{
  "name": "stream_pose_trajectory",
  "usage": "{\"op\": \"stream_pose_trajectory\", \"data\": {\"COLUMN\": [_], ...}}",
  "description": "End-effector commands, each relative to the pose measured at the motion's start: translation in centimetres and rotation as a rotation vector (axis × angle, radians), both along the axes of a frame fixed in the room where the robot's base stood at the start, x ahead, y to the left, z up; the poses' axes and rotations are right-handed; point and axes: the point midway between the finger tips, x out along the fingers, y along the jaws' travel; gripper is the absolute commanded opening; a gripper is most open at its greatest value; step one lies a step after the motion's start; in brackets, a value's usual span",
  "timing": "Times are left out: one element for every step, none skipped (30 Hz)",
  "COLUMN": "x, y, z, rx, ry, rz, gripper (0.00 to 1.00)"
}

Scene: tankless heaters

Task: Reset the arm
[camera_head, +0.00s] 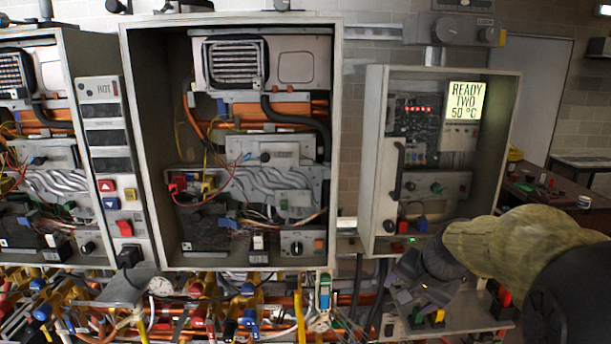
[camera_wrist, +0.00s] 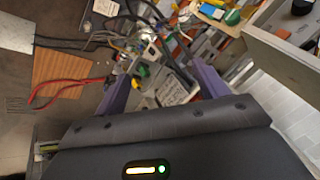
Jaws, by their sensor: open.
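My arm reaches in from the right in the head view. My gripper (camera_head: 408,292) is low, in front of the lower edge of the right control box (camera_head: 372,190). In the wrist view my gripper (camera_wrist: 162,84) shows two purple fingers spread apart. Nothing is clasped between them. Behind the gap lie a white label plate (camera_wrist: 177,90) and small green and yellow parts. My forearm hides the area at the lower right of the head view.
Pipes and valves (camera_head: 200,315) crowd below. A button panel (camera_head: 440,325) sits close below my gripper. A bench (camera_head: 580,215) stands at right.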

Motion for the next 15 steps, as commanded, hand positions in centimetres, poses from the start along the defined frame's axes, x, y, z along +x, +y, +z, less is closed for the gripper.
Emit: {"op": "stream_pose_trajectory", "data": {"x": [-1.8, -2.7, -4.1, -5.1, -6.2, -7.7, -8.8, -9.9, -11.3, -12.3, -13.2, -14.2, -14.8, -15.3, -15.8], "y": [1.2, 1.7, 2.4, 2.8, 3.3, 3.9, 4.2, 4.6, 5.0, 5.3, 5.5, 5.7, 5.8, 5.9, 5.9], "z": [-1.9, -3.0, -4.3, -5.2, -6.2, -7.4, -8.2, -9.0, -10.0, -10.6, -11.1, -11.7, -12.1, -12.4, -12.6], "rx": [-0.046, -0.074, -0.111, -0.137, -0.164, -0.198, -0.223, -0.246, -0.274, -0.294, -0.309, -0.326, -0.338, -0.345, -0.352], "ry": [0.034, 0.05, 0.072, 0.087, 0.101, 0.119, 0.132, 0.144, 0.158, 0.167, 0.174, 0.182, 0.186, 0.189, 0.193], "rz": [0.063, 0.099, 0.15, 0.19, 0.231, 0.287, 0.33, 0.373, 0.429, 0.469, 0.502, 0.542, 0.568, 0.587, 0.605], "gripper": [0.72, 0.72, 0.72, 0.72, 0.72, 0.72, 0.72, 0.72, 0.72, 0.72, 0.72, 0.72, 0.72, 0.72, 0.72]}}
